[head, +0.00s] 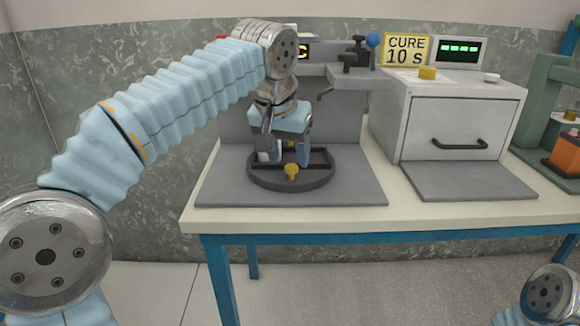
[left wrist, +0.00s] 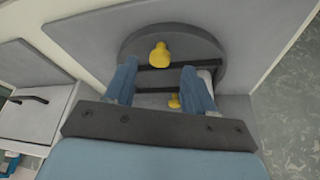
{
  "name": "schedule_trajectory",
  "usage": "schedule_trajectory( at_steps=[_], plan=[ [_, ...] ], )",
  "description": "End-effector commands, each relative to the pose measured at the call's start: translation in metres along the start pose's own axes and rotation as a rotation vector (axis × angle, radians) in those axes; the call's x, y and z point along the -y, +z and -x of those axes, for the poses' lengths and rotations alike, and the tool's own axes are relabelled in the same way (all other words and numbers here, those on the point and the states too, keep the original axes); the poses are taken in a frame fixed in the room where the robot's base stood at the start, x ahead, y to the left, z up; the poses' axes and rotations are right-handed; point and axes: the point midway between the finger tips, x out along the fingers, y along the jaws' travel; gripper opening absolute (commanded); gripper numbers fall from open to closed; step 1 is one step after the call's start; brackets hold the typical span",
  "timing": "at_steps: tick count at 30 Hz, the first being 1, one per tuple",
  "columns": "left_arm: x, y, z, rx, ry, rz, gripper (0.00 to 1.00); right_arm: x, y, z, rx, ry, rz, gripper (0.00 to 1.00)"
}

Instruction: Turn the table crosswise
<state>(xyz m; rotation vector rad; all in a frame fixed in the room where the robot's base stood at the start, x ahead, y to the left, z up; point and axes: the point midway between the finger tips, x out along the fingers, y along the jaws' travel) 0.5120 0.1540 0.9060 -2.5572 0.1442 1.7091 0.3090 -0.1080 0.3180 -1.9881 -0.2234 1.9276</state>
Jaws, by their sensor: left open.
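The round dark grey turntable (head: 258,182) sits on a grey base plate (head: 350,190) at the left of the bench. Dark bars cross its frame, and a yellow knob (head: 291,172) stands on its near rim. In the left wrist view, the turntable (left wrist: 205,50) shows the yellow knob (left wrist: 158,55) and a second yellow piece (left wrist: 173,102) between the fingers. My left gripper (head: 287,157) points down over the turntable, its blue fingers apart and around its middle. Nothing is clearly held; I cannot tell whether the fingers touch the bars. My right gripper is out of view.
A grey fixture with a clamp arm (head: 350,75) stands behind the turntable. Right of it are a white cure box (head: 425,120) with a drawer handle, a yellow CURE 10 s sign (head: 405,50) and a green press (head: 540,110). The bench front edge is clear.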

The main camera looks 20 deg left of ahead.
Motion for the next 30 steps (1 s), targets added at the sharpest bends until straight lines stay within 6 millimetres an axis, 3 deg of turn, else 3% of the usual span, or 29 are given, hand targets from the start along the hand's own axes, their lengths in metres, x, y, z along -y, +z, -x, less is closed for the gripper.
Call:
schedule_trajectory(
  at_steps=[6, 16, 27, 30],
  plan=[
    [0.0, 0.0, -0.026, 0.001, -0.001, 0.0, 0.54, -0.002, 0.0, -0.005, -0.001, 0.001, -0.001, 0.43],
    [0.0, 0.0, -0.028, 0.0, 0.0, 0.0, 0.54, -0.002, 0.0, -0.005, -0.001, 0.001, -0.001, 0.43],
    [0.0, 0.0, -0.028, 0.0, 0.0, 0.0, 0.0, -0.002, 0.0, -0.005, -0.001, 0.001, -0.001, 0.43],
    [0.0, 0.0, -0.028, 0.0, 0.0, 0.0, 0.0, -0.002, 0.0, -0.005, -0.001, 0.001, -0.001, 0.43]
  ],
)
